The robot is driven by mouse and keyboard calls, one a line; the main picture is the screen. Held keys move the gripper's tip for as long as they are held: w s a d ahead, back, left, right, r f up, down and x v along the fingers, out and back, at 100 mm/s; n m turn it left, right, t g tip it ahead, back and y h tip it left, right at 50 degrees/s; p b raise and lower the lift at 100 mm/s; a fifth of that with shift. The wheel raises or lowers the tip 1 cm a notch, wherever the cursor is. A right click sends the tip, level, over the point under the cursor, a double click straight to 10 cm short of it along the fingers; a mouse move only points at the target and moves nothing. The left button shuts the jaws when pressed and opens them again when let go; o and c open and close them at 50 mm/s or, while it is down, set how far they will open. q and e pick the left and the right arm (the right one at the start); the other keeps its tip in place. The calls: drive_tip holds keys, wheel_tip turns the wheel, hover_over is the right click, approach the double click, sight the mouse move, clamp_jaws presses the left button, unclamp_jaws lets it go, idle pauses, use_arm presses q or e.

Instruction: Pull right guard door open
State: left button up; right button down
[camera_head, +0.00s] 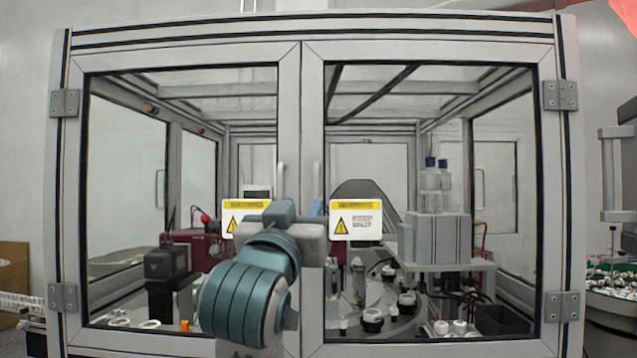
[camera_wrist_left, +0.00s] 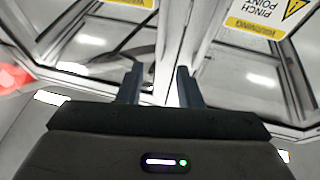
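The right guard door (camera_head: 312,110) is a clear pane in a grey frame and stands closed, level with the left door (camera_head: 288,110). Its pale vertical handle (camera_head: 316,178) is near the middle seam. My left gripper (camera_head: 316,207) is at the middle of the doors, in front of the lower part of this handle. In the left wrist view its two dark fingers (camera_wrist_left: 159,86) are apart, pointing at the door frames near the seam. I cannot tell whether the handle is between them. The lower handle is hidden by my gripper. My right gripper is in neither view.
Yellow and white warning labels (camera_head: 356,220) are on both doors. Hinges (camera_head: 561,95) are on the right door's outer edge. Behind the panes are a round table with caps (camera_head: 373,318) and machine units. A tray of parts (camera_head: 612,290) stands outside at the right.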

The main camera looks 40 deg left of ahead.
sight(315, 187)
use_arm(q)
drive_tip(key=p+x, duration=0.5)
drive_tip(key=p, duration=0.1)
drive_tip(key=shift+w+a+r+p, duration=0.1)
drive_tip(key=shift+r+p, duration=0.05)
drive_tip(key=shift+p, duration=0.15)
drive_tip(key=p+x, duration=0.1)
drive_tip(key=x, duration=0.2)
drive_tip(key=shift+w+a, duration=0.2)
drive_tip(key=shift+w, duration=0.2)
drive_tip(key=shift+w+a+r, duration=0.15)
drive_tip(key=shift+w+a, duration=0.15)
drive_tip(key=shift+w, duration=0.3)
drive_tip(key=shift+s, duration=0.1)
drive_tip(key=shift+c, duration=0.6)
clamp_jaws()
